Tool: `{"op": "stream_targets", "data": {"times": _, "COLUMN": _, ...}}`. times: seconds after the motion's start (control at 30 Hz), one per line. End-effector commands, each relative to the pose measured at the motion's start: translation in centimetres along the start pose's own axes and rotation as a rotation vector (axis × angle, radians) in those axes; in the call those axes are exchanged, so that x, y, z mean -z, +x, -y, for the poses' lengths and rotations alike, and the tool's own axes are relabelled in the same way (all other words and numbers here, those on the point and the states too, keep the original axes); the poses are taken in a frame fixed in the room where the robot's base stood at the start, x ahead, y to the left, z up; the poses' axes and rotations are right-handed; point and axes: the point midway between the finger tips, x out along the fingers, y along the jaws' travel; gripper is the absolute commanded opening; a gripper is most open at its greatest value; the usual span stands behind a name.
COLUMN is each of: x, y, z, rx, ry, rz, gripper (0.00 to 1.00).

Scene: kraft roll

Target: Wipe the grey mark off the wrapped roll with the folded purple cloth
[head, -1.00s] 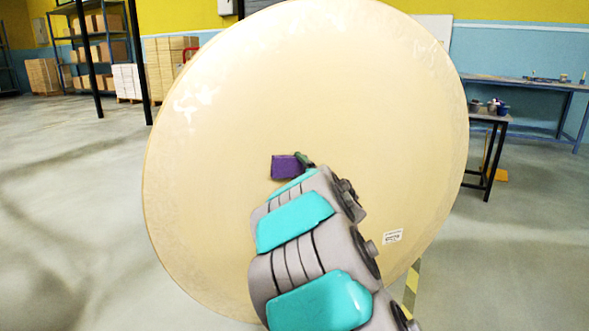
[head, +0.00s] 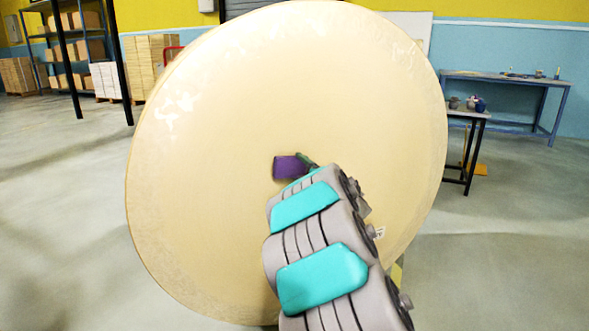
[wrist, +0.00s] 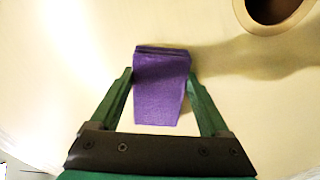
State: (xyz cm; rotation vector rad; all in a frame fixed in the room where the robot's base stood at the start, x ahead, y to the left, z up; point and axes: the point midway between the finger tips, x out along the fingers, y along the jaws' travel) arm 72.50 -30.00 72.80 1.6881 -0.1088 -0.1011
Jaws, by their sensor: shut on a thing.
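The wrapped roll (head: 230,110) is a large cream disc that fills the middle of the head view. Its flat face also fills the wrist view (wrist: 60,60). The folded purple cloth (head: 288,168) is in front of that face, near its middle. In the wrist view the purple cloth (wrist: 160,90) sits between the two green fingers of my gripper (wrist: 160,85), which is shut on it. The cloth's far edge is at or close to the face; I cannot tell if it touches. I see no clear grey mark; my arm hides the lower face.
A brown-rimmed core hole (wrist: 272,8) is at the top right of the wrist view. A small table with pots (head: 468,115) and a blue workbench (head: 510,80) stand at the right. Shelving with boxes (head: 70,45) is at the back left. Open floor lies left.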

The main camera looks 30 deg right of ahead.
Motion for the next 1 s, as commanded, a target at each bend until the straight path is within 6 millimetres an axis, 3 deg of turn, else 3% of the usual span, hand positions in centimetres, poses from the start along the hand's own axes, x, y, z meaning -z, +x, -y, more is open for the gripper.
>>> {"op": "stream_targets", "data": {"times": 0.23, "x": 0.4, "y": -0.1, "z": 0.1, "rx": -0.002, "ry": 0.0, "rz": -0.001, "gripper": 0.0}}
{"op": "stream_targets", "data": {"times": 1.0, "x": 5.2, "y": 0.0, "z": 0.8, "rx": -0.002, "ry": -0.002, "rz": -0.006, "gripper": 0.0}}
